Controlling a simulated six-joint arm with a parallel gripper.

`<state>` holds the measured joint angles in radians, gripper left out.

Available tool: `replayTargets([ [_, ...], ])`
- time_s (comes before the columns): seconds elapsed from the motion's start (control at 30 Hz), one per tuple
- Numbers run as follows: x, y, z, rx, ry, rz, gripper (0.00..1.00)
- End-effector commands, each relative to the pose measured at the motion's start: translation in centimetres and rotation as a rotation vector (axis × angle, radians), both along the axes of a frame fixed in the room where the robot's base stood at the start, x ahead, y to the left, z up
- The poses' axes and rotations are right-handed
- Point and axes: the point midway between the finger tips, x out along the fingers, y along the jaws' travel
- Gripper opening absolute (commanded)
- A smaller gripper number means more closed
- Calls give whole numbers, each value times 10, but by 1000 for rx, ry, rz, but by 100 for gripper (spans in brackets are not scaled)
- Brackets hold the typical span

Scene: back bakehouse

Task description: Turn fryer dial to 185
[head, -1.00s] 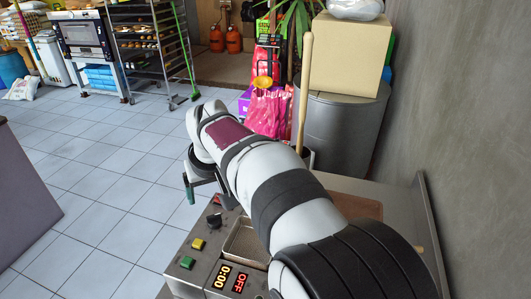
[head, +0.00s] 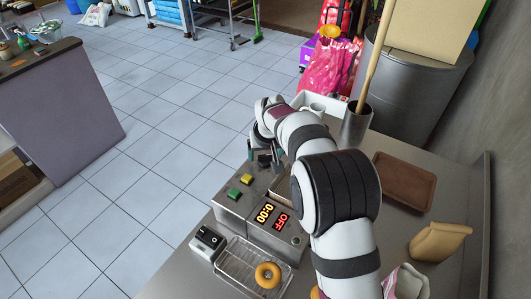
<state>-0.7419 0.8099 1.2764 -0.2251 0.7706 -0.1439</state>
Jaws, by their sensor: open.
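The fryer (head: 237,207) stands on the steel counter with its control panel on the left side. Its display (head: 271,217) shows OFF in red and 0:00 in yellow. A yellow button (head: 246,179) and a green button (head: 234,193) sit on the panel. The dark dial (head: 264,161) is beyond the yellow button, partly hidden by my gripper; its pointer and scale cannot be read. My gripper (head: 265,156) is open, with its teal-tipped fingers pointing down at the dial, one on each side in this view. Whether they touch it is unclear.
A brown tray (head: 405,181), a paper bag (head: 438,242) and a steel pot (head: 356,124) with a wooden handle are to the right. Floor left of the counter is clear.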

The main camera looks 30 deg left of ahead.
Motion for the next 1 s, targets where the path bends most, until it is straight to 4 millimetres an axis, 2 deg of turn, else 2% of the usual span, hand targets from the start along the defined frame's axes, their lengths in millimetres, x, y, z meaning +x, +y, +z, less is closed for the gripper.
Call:
replayTargets([
  [0.07, 0, 0, 0, 0, 0, 0, 80],
  [0.5, 0, 0, 1, 0, 0, 0, 1],
  [0.77, 0, 0, 1, 1, 1, -20, 0],
  [1.0, -1, 2, 1, 0, 0, -136, 0],
])
